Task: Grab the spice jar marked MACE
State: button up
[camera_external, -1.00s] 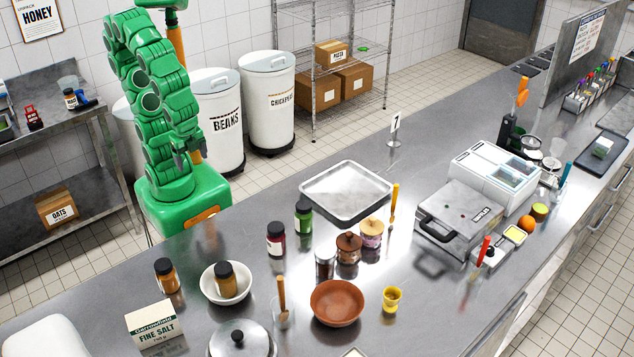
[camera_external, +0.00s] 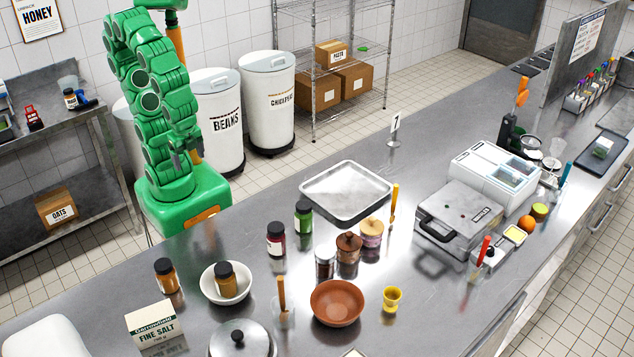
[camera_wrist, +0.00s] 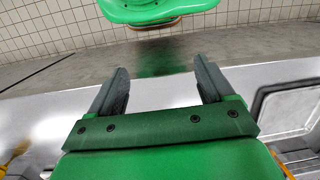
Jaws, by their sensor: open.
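Several small jars with dark lids stand on the steel counter (camera_external: 250,260), and I cannot read MACE on any of them. One amber jar (camera_external: 167,276) stands at the left, and another amber jar (camera_external: 227,280) stands inside a white bowl (camera_external: 207,292). A dark red jar (camera_external: 276,240) and a green jar (camera_external: 303,218) stand behind. A dark jar (camera_external: 325,264) stands behind the brown bowl (camera_external: 337,303). My gripper (camera_external: 182,158) hangs near my green base, apart from all jars. In the wrist view my gripper (camera_wrist: 160,90) is open with nothing between its fingers.
A metal tray (camera_external: 347,217) lies beyond the jars. Wooden-lidded pots (camera_external: 348,247), a salt box (camera_external: 155,323), a lidded pot (camera_external: 240,340) and a yellow cup (camera_external: 391,299) stand around them. A press (camera_external: 458,222) is at the right.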

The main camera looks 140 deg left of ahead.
jog(key=shift+d+f+m, duration=0.1)
jog(key=shift+d+m, duration=0.2)
jog(key=shift+d, duration=0.55)
jog(key=w+f+m+y, duration=0.2)
jog(key=w+m+y, duration=0.3)
jog(key=w+m, duration=0.3)
jog(key=m+t+y, duration=0.3)
jog(key=m+t, duration=0.9)
jog(key=m, duration=0.8)
send_near(160, 263)
jog(key=w+a+f, duration=0.1)
jog(key=w+a, duration=0.1)
jog(key=a, duration=0.1)
jog(key=shift+w+d+x, duration=0.1)
jog(key=shift+d+x, duration=0.05)
jog(key=shift+x, duration=1.05)
jog(key=shift+w+d+x, duration=0.1)
jog(key=shift+d+x, duration=0.05)
jog(key=shift+x, duration=1.1)
jog(key=shift+w+d+x, duration=0.1)
jog(key=shift+d+x, duration=0.1)
jog(key=shift+x, duration=1)
jog(key=shift+f, duration=0.2)
jog(key=shift+c, duration=0.5)
jog(key=c, duration=1.1)
